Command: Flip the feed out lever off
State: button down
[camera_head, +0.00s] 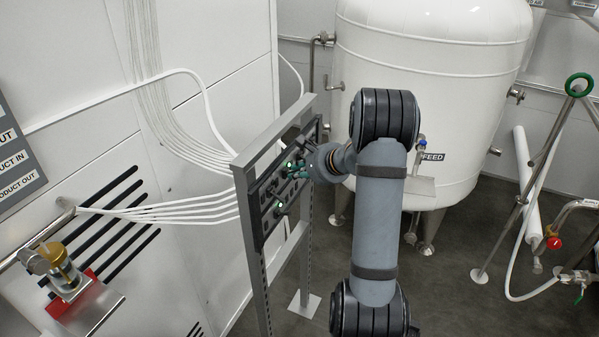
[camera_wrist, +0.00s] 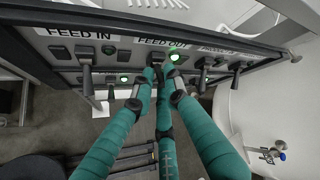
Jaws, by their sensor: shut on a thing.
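The control panel (camera_wrist: 60,58) fills the upper part of the wrist view; it also shows in the head view (camera_head: 256,212), tilted in a grey frame. The FEED OUT label (camera_wrist: 162,42) is at its middle, with a bright green lamp (camera_wrist: 174,57) just below. My gripper (camera_wrist: 164,76) has its teal fingers closed together under that label. They are shut on the feed out lever (camera_wrist: 157,60), most of which they hide, so its angle is unclear. In the head view my gripper (camera_head: 298,168) is against the panel's face.
The feed in lever (camera_wrist: 86,80) hangs down at the left, and another lever (camera_wrist: 235,78) is close at the right. A white tank (camera_head: 435,80) stands behind my arm. White hoses (camera_head: 170,205) run along the wall left of the panel.

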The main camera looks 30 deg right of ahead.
jog(key=shift+d+r, duration=0.15)
jog(key=shift+b, duration=0.45)
jog(key=f+m+t+y+b, duration=0.1)
jog(key=t+b, duration=0.2)
jog(key=b, duration=1.1)
jog(key=f+m+t+y+b, duration=0.1)
jog(key=f+t+b, duration=0.1)
jog(key=b, duration=1.1)
jog(key=f+m+t+y+b, duration=0.1)
jog(key=t+b, duration=0.3)
jog(key=b, duration=1)
jog(key=shift+s+d+f+y+b, duration=0.1)
jog(key=shift+s+f+y+b, duration=0.15)
jog(key=shift+f+y, duration=0.3)
jog(key=shift+r+t+b, duration=0.35)
jog(key=shift+t+b, duration=0.15)
jog(key=shift+b, duration=0.05)
jog(key=c, duration=1.8)
grip_release()
jog(key=shift+w+f, duration=0.1)
jog(key=shift+w, duration=0.05)
